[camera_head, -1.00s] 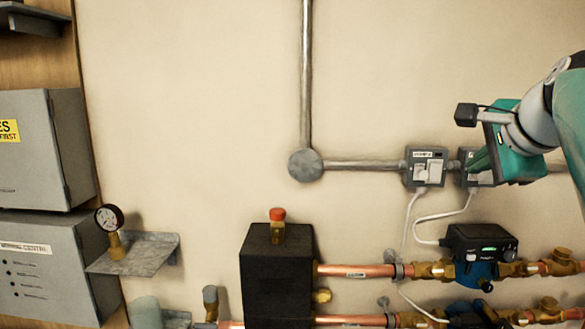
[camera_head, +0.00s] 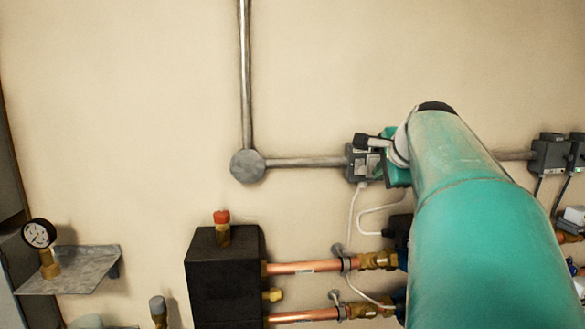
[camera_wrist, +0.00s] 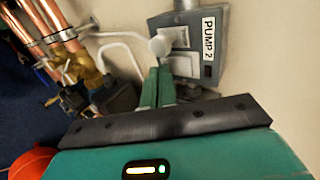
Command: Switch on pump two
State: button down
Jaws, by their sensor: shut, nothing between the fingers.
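The grey box labelled PUMP 2 (camera_wrist: 208,38) is on the wall at the top of the wrist view. It carries a white panel (camera_wrist: 185,64), with a round white piece (camera_wrist: 160,46) beside it. My gripper (camera_wrist: 157,72) is shut and empty, its green fingertips close in front of the round white piece. I cannot tell whether they touch, nor the switch's setting.
A steel conduit (camera_head: 305,162) runs along the wall to the box. Below are copper pipes (camera_head: 305,267) and a black block (camera_head: 225,275) with a red cap. More grey boxes (camera_head: 550,156) are at the right. White cables hang under the box.

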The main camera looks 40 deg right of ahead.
jog(key=shift+w+d+f, duration=0.1)
jog(key=shift+w+d, duration=0.1)
jog(key=shift+w, duration=0.1)
dwell(0.4)
jog(key=shift+r, duration=0.95)
jog(key=shift+s+a+f, duration=0.1)
